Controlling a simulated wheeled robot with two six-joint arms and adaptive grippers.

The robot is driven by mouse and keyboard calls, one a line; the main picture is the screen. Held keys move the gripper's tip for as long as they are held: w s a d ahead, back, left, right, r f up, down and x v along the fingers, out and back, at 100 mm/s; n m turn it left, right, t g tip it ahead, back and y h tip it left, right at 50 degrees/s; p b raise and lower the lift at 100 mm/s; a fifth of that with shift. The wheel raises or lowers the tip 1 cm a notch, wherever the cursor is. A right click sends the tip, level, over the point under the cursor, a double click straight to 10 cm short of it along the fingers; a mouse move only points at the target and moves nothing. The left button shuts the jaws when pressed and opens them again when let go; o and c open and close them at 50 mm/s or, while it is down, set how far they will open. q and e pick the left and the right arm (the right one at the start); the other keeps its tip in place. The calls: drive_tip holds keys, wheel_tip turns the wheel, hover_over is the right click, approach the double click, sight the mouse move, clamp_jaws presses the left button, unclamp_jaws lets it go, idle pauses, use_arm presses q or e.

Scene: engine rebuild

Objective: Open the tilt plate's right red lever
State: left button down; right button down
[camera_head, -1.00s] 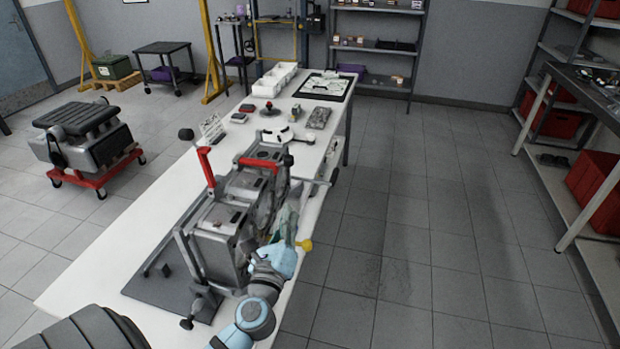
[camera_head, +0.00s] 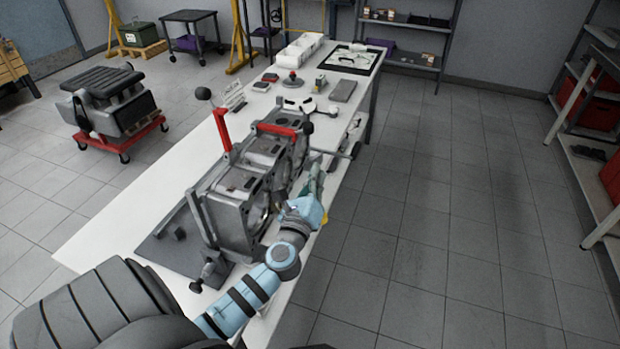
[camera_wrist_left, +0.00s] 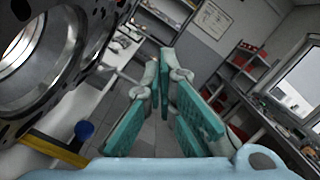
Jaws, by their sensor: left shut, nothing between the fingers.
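The tilt plate is a grey fixture (camera_head: 160,251) on the white table, with an engine block (camera_head: 233,207) on it. One red lever (camera_head: 221,130) stands up on the left. The other, right red lever (camera_head: 277,130) lies nearly flat across the far end of the block. My left gripper (camera_head: 313,181) is to the right of the block, below the height of the levers, apart from both. Its teal fingers (camera_wrist_left: 166,105) are shut and empty. The block's round bore (camera_wrist_left: 38,60) fills the upper left of the left wrist view. No lever is recognisable there. My right gripper is not seen.
Small parts and white bins (camera_head: 299,47) stand at the table's far end. An engine on a red dolly (camera_head: 122,140) is at left. The floor right of the table (camera_head: 430,200) is clear.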

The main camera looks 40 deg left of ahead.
use_arm(q)
drive_tip(key=w+a+r+p, duration=0.2)
drive_tip(key=w+a+r, duration=0.2)
drive_tip(key=shift+a+f, duration=0.1)
drive_tip(key=shift+a, duration=0.05)
idle(0.4)
